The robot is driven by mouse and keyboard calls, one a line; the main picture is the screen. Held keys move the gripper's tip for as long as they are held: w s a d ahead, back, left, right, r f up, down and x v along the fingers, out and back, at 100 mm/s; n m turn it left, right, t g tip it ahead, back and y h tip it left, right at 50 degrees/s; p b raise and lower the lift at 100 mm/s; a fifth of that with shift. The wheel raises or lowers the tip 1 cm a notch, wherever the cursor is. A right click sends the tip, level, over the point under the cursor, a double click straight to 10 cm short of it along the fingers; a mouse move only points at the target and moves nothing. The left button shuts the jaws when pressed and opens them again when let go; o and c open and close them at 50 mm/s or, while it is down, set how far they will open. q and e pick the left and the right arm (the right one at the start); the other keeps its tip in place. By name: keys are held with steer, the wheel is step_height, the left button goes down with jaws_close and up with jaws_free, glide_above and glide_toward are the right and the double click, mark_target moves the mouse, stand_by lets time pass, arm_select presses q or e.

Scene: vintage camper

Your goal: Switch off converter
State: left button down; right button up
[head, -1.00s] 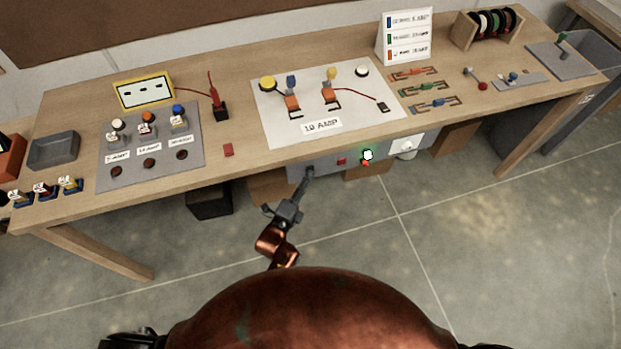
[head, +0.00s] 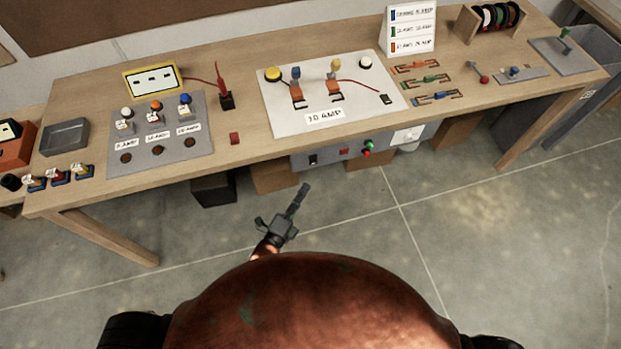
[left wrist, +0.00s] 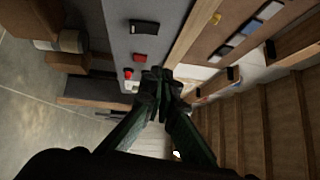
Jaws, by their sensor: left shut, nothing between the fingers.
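The converter (head: 328,157) looks to be the grey panel under the bench's front edge. It has a black rocker switch (head: 313,160) at its left, a red switch (head: 344,152), a green lamp or button (head: 368,145) and a red one (head: 366,153). In the left wrist view the panel (left wrist: 120,45) shows its black rocker (left wrist: 145,27) and red switch (left wrist: 140,57). My left gripper (head: 303,188) is shut and empty, below and in front of the panel, apart from the black rocker. Its fingertips (left wrist: 158,78) overlap the panel's edge in the wrist view. My right gripper is not in view.
The wooden bench (head: 245,165) carries a grey switch plate (head: 185,160), a white 10 AMP board (head: 385,115) and coloured clips. A black box (head: 213,190) and brown boxes (head: 275,178) stand beneath it. The floor before the bench is clear.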

arm_select(q)
steer(key=shift+v, duration=1.1)
steer(key=shift+r, duration=0.25)
